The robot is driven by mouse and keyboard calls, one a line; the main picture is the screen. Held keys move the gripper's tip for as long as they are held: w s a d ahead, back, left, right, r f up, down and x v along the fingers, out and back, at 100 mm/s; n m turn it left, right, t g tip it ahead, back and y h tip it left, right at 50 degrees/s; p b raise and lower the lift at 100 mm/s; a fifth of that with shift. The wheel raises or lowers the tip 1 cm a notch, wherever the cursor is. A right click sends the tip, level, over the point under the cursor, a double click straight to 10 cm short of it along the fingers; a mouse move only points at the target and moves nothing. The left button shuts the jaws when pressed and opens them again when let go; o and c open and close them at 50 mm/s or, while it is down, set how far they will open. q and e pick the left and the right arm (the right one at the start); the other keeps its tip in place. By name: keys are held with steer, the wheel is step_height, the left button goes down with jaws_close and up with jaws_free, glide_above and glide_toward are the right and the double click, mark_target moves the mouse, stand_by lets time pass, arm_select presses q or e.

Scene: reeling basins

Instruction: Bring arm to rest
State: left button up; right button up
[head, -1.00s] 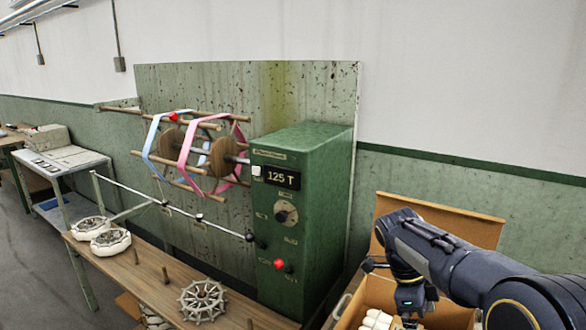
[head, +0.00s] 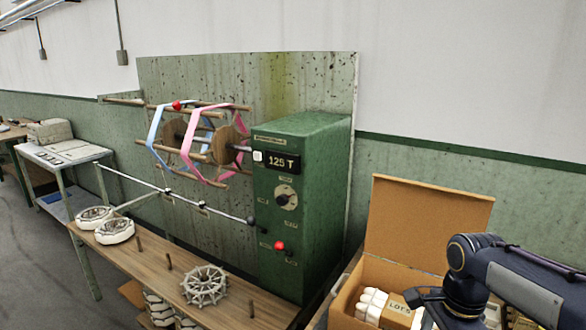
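My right arm comes in from the right edge, over the open cardboard box (head: 430,222). My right gripper (head: 428,312) is low at the box's front, near the bottom edge of the picture. Its fingertips cannot be made out, so I cannot tell whether it is open or shut. My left arm and gripper are not in view.
The box holds white rolls (head: 371,303) and a tag reading LOT 5 (head: 399,308). Left of it stands a green machine (head: 310,200) with a reel of blue and pink bands. A spoked wheel (head: 205,286) and white bundles (head: 115,231) lie on the wooden bench (head: 150,262).

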steer(key=s+a+f+n+t+y+b, duration=0.1)
steer(key=s+a+f+n+t+b, duration=0.1)
steer(key=s+n, duration=0.5)
steer(key=s+a+f+n+t+y+b, duration=0.2)
steer(key=s+a+f+n+t, duration=0.2)
steer(key=s+n, duration=0.4)
steer(key=shift+s+f, duration=0.25)
steer(key=shift+s, duration=0.05)
steer(key=shift+a, duration=0.1)
